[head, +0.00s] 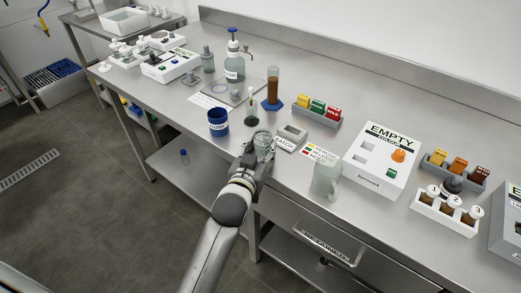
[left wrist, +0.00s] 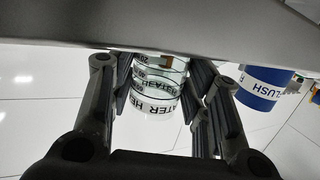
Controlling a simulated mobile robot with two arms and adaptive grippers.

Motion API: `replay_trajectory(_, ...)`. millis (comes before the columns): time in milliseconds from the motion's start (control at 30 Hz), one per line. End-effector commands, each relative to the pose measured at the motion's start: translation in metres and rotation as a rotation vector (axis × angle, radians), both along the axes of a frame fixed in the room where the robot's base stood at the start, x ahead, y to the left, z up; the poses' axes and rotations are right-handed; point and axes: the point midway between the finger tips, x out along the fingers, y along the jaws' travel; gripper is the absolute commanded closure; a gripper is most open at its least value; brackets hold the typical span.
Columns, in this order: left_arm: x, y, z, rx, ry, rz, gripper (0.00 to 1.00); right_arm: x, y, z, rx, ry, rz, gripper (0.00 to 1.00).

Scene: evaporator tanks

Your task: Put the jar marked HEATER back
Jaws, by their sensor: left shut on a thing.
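The clear glass jar with white bands reading HEATER (left wrist: 157,88) is between the fingers of my left gripper (left wrist: 160,105) in the left wrist view. In the head view the jar (head: 262,138) is at the front part of the steel bench, and my left gripper (head: 257,152) is shut on it from the front. Whether the jar's base touches the bench is hidden by the gripper. My right gripper is in neither view.
A blue FLUSH cup (head: 218,124) stands just left of the jar. A small grey BATCH holder (head: 291,138) and clear jug (head: 325,181) are to the right. The white EMPTY box (head: 380,180) stands further right.

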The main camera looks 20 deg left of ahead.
Motion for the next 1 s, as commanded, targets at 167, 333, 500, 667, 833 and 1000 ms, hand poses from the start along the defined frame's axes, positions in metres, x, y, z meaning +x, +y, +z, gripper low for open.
replay_trajectory(167, 0.0, 0.0, -0.003, 0.0, -0.001, 0.0, 0.52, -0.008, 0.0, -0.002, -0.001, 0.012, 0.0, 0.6)
replay_trajectory(333, 0.0, 0.0, -0.003, 0.0, 0.0, 0.0, 0.34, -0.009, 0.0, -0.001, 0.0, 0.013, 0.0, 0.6)
replay_trajectory(500, 0.0, 0.0, -0.003, 0.0, 0.0, 0.0, 0.34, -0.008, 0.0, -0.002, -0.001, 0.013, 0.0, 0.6)
replay_trajectory(667, 0.0, 0.0, 0.0, 0.0, -0.001, 0.0, 0.34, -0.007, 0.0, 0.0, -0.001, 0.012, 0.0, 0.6)
replay_trajectory(833, -0.014, 0.0, 0.001, 0.0, 0.001, 0.0, 0.34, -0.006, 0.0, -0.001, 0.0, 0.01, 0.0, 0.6)
replay_trajectory(1000, -0.044, 0.0, 0.005, 0.0, 0.002, 0.0, 0.34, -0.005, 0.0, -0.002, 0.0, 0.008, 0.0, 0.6)
